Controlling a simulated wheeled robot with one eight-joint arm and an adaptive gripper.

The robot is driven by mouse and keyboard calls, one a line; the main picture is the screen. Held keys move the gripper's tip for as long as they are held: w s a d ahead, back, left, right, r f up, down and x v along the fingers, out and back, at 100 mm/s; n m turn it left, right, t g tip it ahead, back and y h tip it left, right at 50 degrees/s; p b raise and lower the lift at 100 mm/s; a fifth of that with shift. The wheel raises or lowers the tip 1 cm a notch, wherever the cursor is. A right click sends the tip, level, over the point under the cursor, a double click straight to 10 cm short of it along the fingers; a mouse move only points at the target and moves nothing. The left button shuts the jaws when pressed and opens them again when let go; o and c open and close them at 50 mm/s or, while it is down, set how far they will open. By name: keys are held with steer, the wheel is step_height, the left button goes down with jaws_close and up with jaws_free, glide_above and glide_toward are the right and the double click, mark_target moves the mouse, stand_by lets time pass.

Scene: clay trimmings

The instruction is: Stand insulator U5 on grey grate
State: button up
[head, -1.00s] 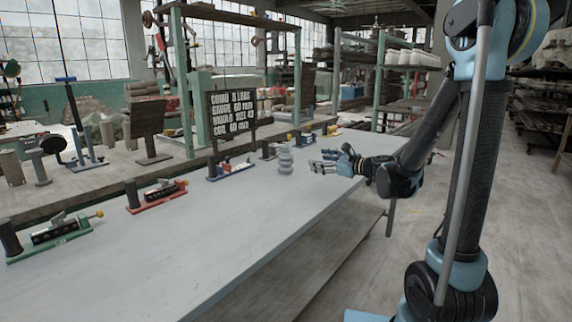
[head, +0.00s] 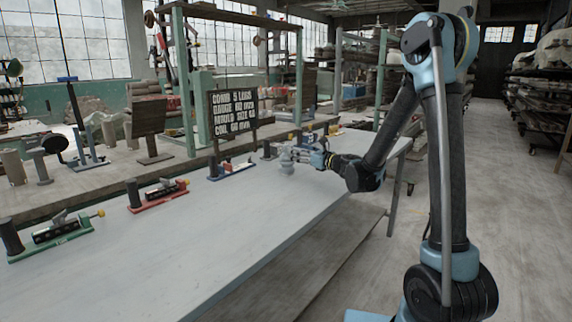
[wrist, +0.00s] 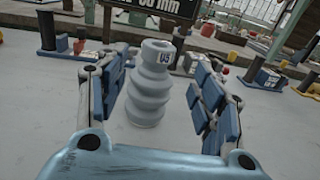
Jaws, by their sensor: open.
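Insulator U5 (wrist: 152,88) is a pale grey ribbed piece with a "U5" label near its top. It stands upright on the light grey table, and in the head view (head: 286,158) it is small and partly covered by my gripper. My gripper (wrist: 157,110) is open, with one finger on each side of the insulator. In the head view my gripper (head: 296,158) reaches in from the right at the insulator. Gaps show between the fingers and the insulator in the wrist view. I cannot make out a grey grate.
A red-based fixture (head: 158,196), a green-based fixture (head: 50,238) and a blue-based fixture (head: 232,172) line the table's far edge. A dark lettered sign (head: 233,113) stands behind. The near part of the table (head: 200,255) is bare.

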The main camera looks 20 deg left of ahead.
steer(key=shift+x, duration=3.7)
jaws_close()
